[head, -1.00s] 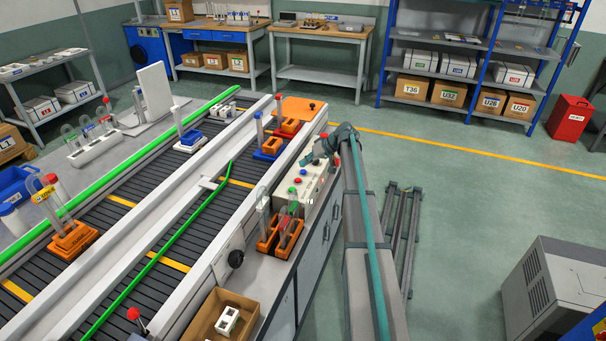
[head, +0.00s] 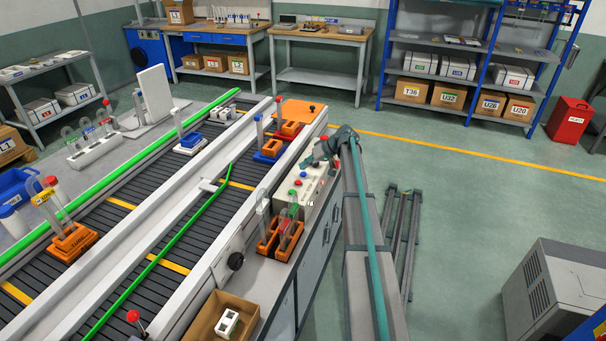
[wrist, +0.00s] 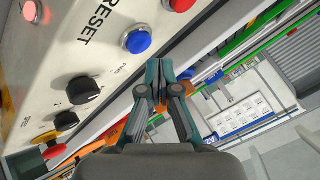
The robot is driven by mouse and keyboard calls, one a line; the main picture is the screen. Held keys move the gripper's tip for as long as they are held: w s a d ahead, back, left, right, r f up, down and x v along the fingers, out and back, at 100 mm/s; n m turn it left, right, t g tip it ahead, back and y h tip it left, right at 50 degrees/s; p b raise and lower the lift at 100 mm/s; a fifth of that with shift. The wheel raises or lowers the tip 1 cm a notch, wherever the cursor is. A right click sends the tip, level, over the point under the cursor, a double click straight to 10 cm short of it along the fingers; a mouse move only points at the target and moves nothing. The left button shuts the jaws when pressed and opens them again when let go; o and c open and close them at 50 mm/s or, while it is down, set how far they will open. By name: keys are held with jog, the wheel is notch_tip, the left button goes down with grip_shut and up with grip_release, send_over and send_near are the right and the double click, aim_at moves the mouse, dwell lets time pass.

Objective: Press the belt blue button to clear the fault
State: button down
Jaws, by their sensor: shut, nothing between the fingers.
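The blue button (wrist: 138,41) sits in a pale metal ring on the cream control panel (wrist: 110,55), beside the printed word RESET. The panel also shows in the head view (head: 318,188), on the bench at the conveyor's right side, with the blue button (head: 291,191) small on it. My gripper (wrist: 158,67) is shut and empty. In the wrist view its fingertips lie just below and right of the blue button, with a visible gap in the picture. I cannot tell how far they are from the panel face. In the head view my arm partly covers the gripper.
A red button (wrist: 181,4), a lit red lamp (wrist: 31,11) and a black knob (wrist: 84,90) share the panel. Orange tube racks (head: 284,240) stand close in front of it. The conveyor (head: 135,220) runs along the left. Open floor lies to the right.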

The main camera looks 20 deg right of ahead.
aim_at(305, 173)
jog(key=shift+f, duration=0.1)
dwell(0.3)
jog(key=shift+f+b, duration=0.4)
jog(key=shift+b, duration=0.05)
jog(key=shift+f+b, duration=0.4)
jog(key=shift+f, duration=0.1)
dwell(0.6)
jog(key=shift+r, duration=0.95)
notch_tip(305, 173, up, 6)
jog(key=p, duration=0.2)
dwell(0.5)
dwell(0.6)
